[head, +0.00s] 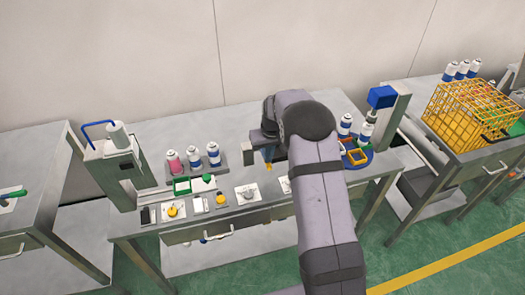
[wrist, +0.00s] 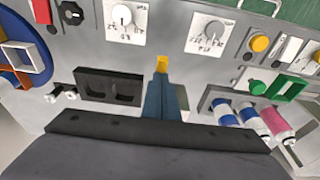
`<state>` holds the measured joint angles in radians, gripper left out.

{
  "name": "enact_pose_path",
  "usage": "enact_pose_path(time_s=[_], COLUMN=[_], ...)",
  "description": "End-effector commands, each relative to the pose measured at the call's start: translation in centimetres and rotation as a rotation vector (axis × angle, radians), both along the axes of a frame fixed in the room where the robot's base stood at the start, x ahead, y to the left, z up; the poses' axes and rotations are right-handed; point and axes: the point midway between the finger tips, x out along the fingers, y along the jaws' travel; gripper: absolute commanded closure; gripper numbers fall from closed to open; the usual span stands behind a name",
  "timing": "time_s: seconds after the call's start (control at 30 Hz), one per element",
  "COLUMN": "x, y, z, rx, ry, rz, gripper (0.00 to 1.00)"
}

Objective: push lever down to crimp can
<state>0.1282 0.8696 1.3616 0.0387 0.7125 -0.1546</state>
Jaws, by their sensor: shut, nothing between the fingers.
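My gripper (head: 268,165) is over the middle of the bench, pointing down with its orange tips shut and empty; they also show in the wrist view (wrist: 162,66). A blue bent handle (head: 98,127) tops the grey machine (head: 125,165) at the bench's left end. A blue-headed station (head: 382,97) stands at the right end. I cannot tell which part is the crimping lever. A pink can (head: 175,161) and two blue-and-white cans (head: 204,155) stand upright in a rack, left of my gripper. More cans (head: 345,125) stand by the blue round table (head: 358,158), partly behind my arm.
A black two-slot holder (wrist: 110,88) is beside my gripper. Dial panels (head: 247,193) and a yellow button (head: 173,210) line the bench front. A green frame (head: 182,186) lies before the rack. A yellow wire basket (head: 478,108) sits on the right bench. My arm hides part of the bench.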

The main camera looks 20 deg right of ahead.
Motion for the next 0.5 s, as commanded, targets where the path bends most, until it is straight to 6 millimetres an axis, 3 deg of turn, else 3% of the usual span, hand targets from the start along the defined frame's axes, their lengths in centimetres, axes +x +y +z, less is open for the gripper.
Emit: enact_pose_path(time_s=[0.5], x=[-0.04], y=[0.01], z=[-1.10], rx=[0.000], ry=[0.001], rz=[0.000], gripper=[1.00])
